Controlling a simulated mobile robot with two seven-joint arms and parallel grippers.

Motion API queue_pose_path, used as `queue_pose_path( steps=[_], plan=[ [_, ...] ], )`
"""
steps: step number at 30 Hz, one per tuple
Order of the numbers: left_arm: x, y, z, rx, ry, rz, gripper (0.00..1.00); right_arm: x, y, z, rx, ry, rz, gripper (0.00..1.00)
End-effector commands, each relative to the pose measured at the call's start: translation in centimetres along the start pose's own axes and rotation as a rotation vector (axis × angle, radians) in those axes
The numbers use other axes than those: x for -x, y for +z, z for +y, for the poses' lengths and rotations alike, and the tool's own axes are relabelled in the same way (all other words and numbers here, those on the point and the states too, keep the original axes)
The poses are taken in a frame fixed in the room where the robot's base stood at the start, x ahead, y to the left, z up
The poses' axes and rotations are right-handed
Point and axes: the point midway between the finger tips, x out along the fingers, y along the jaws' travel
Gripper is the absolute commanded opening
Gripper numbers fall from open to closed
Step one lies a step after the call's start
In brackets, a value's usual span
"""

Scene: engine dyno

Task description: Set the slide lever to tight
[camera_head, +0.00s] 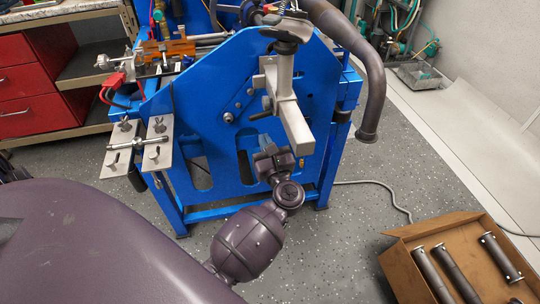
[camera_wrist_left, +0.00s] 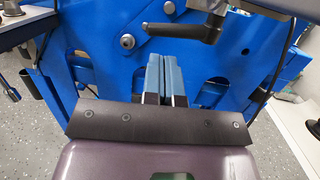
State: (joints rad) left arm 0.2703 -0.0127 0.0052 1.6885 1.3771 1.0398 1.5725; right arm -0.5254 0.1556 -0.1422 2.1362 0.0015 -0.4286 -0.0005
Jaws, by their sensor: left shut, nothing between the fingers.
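The slide lever is a black handle (camera_head: 261,114) on the silver slide bracket (camera_head: 287,108) at the front of the blue engine stand. In the left wrist view the lever (camera_wrist_left: 180,32) points left and lies nearly level, with its pivot at the right end. My left gripper (camera_head: 266,146) is just below the lever in the head view, fingers pointing toward the blue plate. In the left wrist view its blue fingers (camera_wrist_left: 163,66) are together and empty, below the lever and apart from it. My right gripper is out of view.
The blue stand (camera_head: 210,90) fills the space ahead. Two metal plates with wing bolts (camera_head: 157,150) stick out at its left. A dark curved pipe (camera_head: 374,90) hangs at the right. A cardboard box (camera_head: 404,275) with metal tubes is on the floor at lower right.

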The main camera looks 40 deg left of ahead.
Motion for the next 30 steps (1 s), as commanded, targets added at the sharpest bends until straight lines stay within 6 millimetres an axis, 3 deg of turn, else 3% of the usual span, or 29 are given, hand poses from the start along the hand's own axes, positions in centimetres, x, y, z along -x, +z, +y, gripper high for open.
queue_pose_path(
  steps=[6,12,30],
  plan=[
    [-3.5,0.1,0.0,-0.001,0.000,-0.002,0.00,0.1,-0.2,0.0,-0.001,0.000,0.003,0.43],
    [-5.1,0.0,0.0,-0.001,-0.001,0.000,0.00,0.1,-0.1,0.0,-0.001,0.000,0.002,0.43],
    [-5.5,-0.1,0.1,0.000,-0.010,0.001,0.00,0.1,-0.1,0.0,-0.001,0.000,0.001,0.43]
  ],
)
